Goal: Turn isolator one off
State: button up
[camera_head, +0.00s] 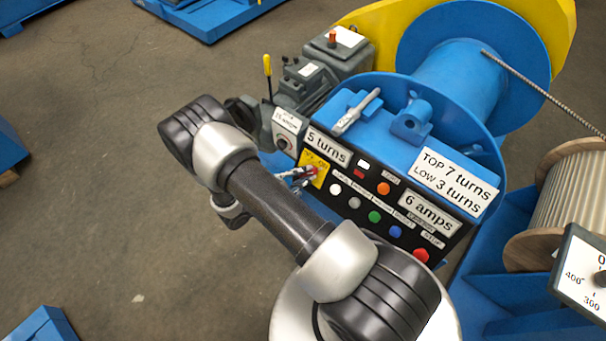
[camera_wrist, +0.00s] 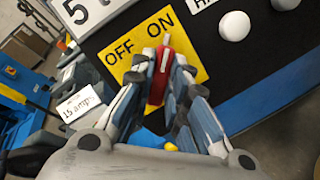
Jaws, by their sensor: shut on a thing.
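A red switch handle (camera_wrist: 157,84) with a white line sits on a yellow plate (camera_wrist: 190,70) marked OFF and ON. In the wrist view, its white-marked end points up, below the word ON. No label names it isolator one. My gripper (camera_wrist: 160,75) has its two fingers on either side of the red handle, shut on it. The fingers hide the handle's sides and part of the plate. In the head view, the yellow plate (camera_head: 316,160) is at the left of the black panel, and my gripper (camera_head: 307,175) is against it.
The black panel has white, green (camera_head: 375,217), blue, orange and red buttons close by. A rotary dial (camera_head: 284,144) on a grey box is left of the plate. A yellow-topped lever (camera_head: 267,66) stands behind. A blue drum (camera_head: 455,80) is at the back.

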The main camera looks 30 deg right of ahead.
grip_shut()
jog(key=shift+n, duration=0.4)
jog(key=n, duration=0.3)
jog(key=shift+s+t, duration=0.1)
jog(key=shift+t, duration=0.3)
jog(key=n, duration=0.3)
jog(key=n+t, duration=0.1)
jog(key=n, duration=0.2)
jog(key=shift+t+p, duration=0.3)
jog(key=n+t+p, duration=0.1)
jog(key=n, duration=0.4)
jog(key=shift+n+y, duration=0.3)
jog(key=shift+y, duration=0.1)
jog(key=n+p, duration=0.1)
jog(key=n, duration=0.3)
jog(key=shift+s+n+t+y, duration=0.1)
jog(key=shift+n+t+y, duration=0.2)
jog(key=shift+t+y, duration=0.1)
jog(key=shift+n, duration=0.3)
